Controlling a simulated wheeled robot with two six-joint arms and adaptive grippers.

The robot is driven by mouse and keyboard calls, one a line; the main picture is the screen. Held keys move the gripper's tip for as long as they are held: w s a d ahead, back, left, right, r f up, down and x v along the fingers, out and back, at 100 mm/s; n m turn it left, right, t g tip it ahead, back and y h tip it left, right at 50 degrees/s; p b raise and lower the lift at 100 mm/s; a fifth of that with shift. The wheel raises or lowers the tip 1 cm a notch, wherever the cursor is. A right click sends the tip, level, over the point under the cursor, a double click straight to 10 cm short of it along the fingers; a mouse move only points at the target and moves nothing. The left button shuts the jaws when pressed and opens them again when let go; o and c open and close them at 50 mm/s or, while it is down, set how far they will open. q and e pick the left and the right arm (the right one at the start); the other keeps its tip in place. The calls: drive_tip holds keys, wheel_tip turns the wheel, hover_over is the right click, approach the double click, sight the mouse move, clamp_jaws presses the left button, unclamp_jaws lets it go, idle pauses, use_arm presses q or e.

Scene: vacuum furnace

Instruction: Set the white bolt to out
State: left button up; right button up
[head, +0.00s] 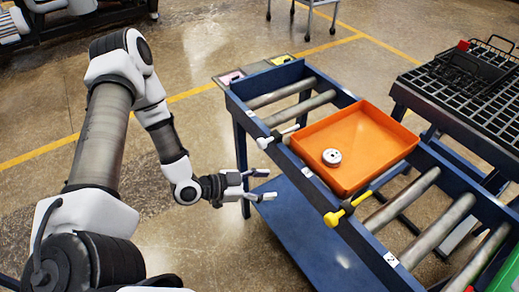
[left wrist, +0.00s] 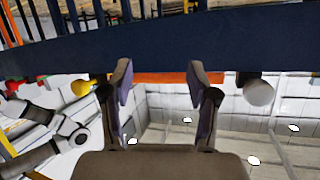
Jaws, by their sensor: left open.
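My left gripper (head: 270,184) is open and empty, in front of the rail between the two bolts, apart from both. In the left wrist view its two fingers (left wrist: 164,90) point at the rail. My right gripper is out of view.
An orange tray (head: 385,152) with a white round part (head: 332,157) rests on the rollers behind the rail. A blue lower shelf (head: 310,235) lies below. A black grid rack (head: 465,85) stands at the right. The floor left of the table is free.

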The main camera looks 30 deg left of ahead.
sight(258, 145)
use_arm(q)
drive_tip(key=w+a+r+n+t+y+b, duration=0.1)
drive_tip(key=a+r+n+t+y+b, duration=0.3)
drive_tip(key=a, duration=0.6)
drive_tip(key=w, duration=0.2)
drive_tip(key=w+d+t+h, duration=0.1)
drive_tip(key=w, duration=0.1)
drive_tip(key=w+d+m+h, duration=0.1)
drive_tip(key=w, duration=0.2)
drive_tip(key=shift+d+f+t+b, duration=0.15)
drive_tip(key=shift+f+t+b, duration=0.15)
drive_tip(key=shift+f, duration=0.05)
drive_tip(key=shift+w+d+r, duration=0.1)
drive_tip(key=shift+w+d, duration=0.05)
drive_tip(key=shift+w, duration=0.25)
clamp_jaws()
